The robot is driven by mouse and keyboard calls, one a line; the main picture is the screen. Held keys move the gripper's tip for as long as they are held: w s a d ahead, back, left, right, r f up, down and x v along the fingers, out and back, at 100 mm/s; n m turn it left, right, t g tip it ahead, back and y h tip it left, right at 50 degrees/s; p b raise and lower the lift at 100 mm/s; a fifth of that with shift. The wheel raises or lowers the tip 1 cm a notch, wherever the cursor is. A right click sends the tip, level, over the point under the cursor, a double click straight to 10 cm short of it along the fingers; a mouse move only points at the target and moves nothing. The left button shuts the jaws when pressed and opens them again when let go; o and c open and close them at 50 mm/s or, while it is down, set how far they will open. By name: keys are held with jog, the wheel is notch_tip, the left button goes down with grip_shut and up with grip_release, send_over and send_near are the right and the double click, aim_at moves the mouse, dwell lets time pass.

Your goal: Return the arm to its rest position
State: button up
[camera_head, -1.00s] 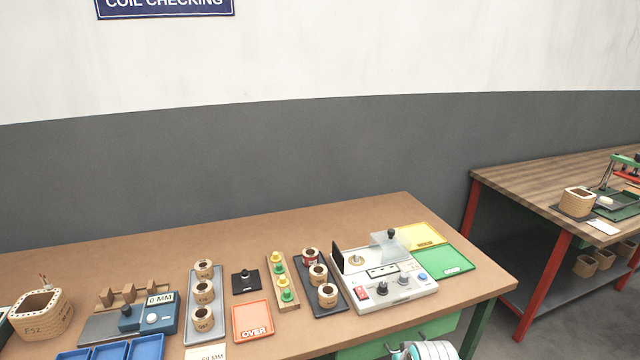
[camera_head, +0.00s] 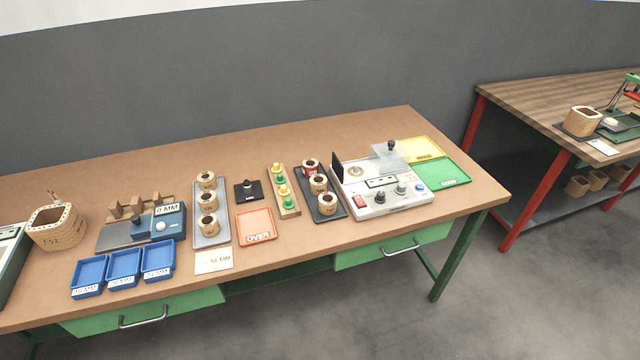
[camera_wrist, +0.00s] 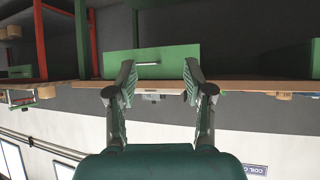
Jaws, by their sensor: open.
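My gripper (camera_wrist: 160,83) shows in the wrist view with its two fingers apart and nothing between them. The wrist picture is upside down, with the workbench edge and a green drawer (camera_wrist: 165,62) beyond the fingertips. In the head view my arm and gripper do not show. The brown workbench (camera_head: 330,135) stands clear of any arm part there.
On the bench are a grey-white test device (camera_head: 385,203), several coils on trays, blue bins (camera_head: 124,267), an orange OVER tray (camera_head: 256,226), and yellow (camera_head: 420,148) and green (camera_head: 445,172) mats. A second table (camera_head: 520,98) with red legs stands at right. Open floor lies in front.

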jog(key=s+r+t, duration=0.3)
jog(key=s+r, duration=1.1)
jog(key=s, duration=0.5)
jog(key=shift+r+t, duration=0.3)
jog(key=shift+t, duration=0.1)
jog(key=shift+s, duration=0.1)
